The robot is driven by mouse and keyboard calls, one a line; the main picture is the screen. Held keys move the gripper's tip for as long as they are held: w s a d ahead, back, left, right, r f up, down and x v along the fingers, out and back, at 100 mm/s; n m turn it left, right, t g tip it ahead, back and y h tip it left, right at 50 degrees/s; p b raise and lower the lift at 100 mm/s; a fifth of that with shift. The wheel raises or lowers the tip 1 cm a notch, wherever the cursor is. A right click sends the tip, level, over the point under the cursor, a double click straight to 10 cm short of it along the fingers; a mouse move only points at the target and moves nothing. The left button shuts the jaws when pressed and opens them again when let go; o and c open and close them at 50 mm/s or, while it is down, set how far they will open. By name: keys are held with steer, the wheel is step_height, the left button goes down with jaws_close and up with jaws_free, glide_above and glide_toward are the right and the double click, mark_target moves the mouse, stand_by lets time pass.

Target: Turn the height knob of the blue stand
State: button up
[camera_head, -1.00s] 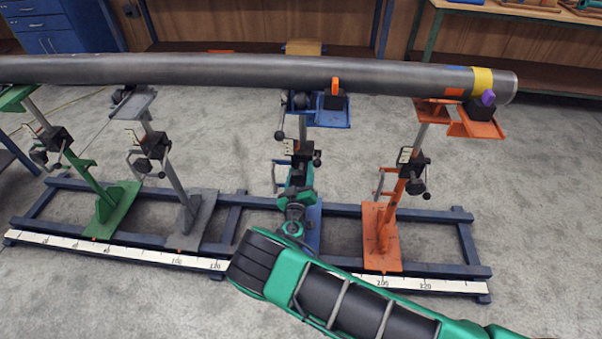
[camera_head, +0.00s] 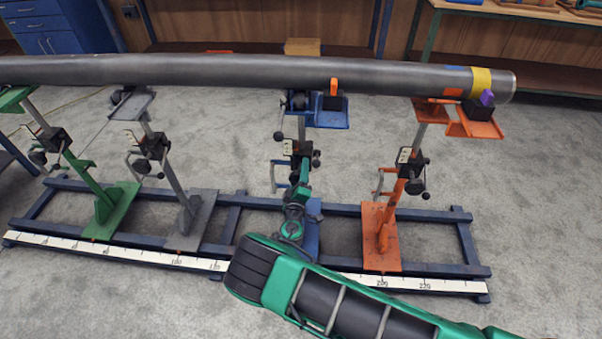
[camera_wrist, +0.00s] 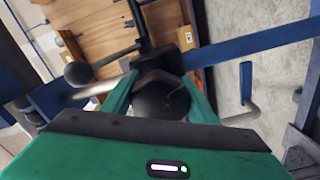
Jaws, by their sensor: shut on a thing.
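The blue stand holds its blue top plate (camera_head: 333,119) under the pipe (camera_head: 220,72), with a dark clamp block (camera_head: 302,148) on its post and a blue foot (camera_head: 313,235) below. My gripper (camera_wrist: 158,90) has green fingers on either side of a dark round knob (camera_wrist: 160,102) and is shut on it. In the head view my wrist sits in front of the blue post and hides the knob and fingertips. A black lever with a ball end (camera_wrist: 78,73) is to the left of the knob in the wrist view.
An orange stand (camera_head: 382,235) is close on the right, with grey (camera_head: 190,222) and green (camera_head: 112,212) stands to the left. All stand on a dark blue rail frame (camera_head: 345,210). A blue crank-shaped handle (camera_wrist: 246,92) is right of my fingers.

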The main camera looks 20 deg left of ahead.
steer(key=shift+s+a+f, duration=0.1)
steer(key=shift+s+a, duration=0.05)
steer(key=o, duration=1)
steer(key=shift+o, duration=0.2)
steer(key=v, duration=1)
steer(key=shift+s, duration=0.25)
